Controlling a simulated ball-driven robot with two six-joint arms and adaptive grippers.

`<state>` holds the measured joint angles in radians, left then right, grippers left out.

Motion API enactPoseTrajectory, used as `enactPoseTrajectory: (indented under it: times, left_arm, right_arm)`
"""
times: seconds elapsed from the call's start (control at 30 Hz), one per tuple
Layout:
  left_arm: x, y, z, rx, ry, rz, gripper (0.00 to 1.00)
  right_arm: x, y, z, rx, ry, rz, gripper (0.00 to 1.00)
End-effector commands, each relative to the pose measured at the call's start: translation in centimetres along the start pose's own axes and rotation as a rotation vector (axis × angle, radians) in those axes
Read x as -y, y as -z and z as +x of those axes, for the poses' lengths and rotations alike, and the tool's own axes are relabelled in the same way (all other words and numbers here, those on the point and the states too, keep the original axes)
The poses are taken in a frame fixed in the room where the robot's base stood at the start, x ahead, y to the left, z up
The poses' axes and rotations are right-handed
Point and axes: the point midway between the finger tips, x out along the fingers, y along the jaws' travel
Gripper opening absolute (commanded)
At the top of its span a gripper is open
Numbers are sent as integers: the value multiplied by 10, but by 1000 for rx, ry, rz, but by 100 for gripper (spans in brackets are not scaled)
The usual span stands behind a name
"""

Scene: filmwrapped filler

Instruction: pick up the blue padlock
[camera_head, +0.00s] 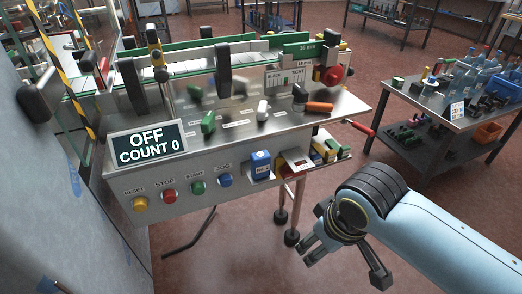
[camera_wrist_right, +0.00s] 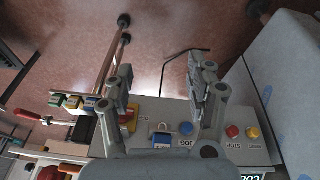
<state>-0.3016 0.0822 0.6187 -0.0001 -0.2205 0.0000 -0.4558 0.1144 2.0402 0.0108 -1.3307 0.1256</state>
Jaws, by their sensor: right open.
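The blue padlock (camera_head: 261,163) is on the grey front panel of the machine, right of the blue JOG button. In the right wrist view the padlock (camera_wrist_right: 162,140) shows its blue body and a metal shackle, low between my fingers in the picture. My right gripper (camera_head: 345,262) is open and empty, in front of and below the panel to the right, apart from the padlock. In the wrist view its two fingers (camera_wrist_right: 160,72) stand wide apart. My left gripper is not seen.
Beside the padlock is a red-and-yellow switch (camera_head: 294,164). Coloured push buttons (camera_head: 197,187) line the panel to the left. Small coloured blocks (camera_head: 328,150) sit at the panel's right end; a red-handled bar (camera_head: 358,128) juts out there. The floor (camera_head: 235,245) below is mostly clear.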

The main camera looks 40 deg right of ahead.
Motion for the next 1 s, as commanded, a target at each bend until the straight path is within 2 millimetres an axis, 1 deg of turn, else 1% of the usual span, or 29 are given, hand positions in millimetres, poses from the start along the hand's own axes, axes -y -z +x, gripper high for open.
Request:
enactPoseTrajectory:
  times: [0.03, 0.07, 0.1, 0.13, 0.2, 0.27, 0.37, 0.6, 0.7, 0.8, 0.87, 0.93, 1.0]
  left_arm:
    - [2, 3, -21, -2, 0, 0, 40]
    - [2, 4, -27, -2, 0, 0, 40]
    - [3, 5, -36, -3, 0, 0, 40]
    - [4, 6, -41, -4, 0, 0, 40]
    - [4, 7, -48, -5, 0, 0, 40]
    - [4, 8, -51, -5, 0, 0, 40]
    - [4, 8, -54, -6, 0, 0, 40]
    - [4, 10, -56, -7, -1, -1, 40]
    - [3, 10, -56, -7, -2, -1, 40]
    - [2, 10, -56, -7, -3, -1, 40]
    - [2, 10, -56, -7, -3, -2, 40]
    - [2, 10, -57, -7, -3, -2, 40]
    - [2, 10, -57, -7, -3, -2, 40]
  right_arm:
    - [-1, 20, -36, -9, 2, 47, 56]
    - [-1, 29, -50, -9, 2, 86, 56]
    - [-2, 42, -66, -3, 2, 152, 56]
    - [-2, 52, -76, 3, 2, 213, 56]
    - [-3, 73, -85, 23, -1, 355, 56]
    - [-4, 91, -88, 44, -6, 481, 56]
    - [-5, 123, -87, 81, -21, 710, 56]
    - [-12, 216, -82, 185, -102, 1355, 56]
    - [-14, 243, -86, 217, -142, 1561, 56]
    - [-15, 258, -89, 236, -168, 1682, 56]
    - [-15, 261, -88, 242, -178, 1719, 56]
    - [-14, 260, -80, 246, -184, 1734, 56]
    - [-13, 256, -69, 247, -185, 1736, 56]
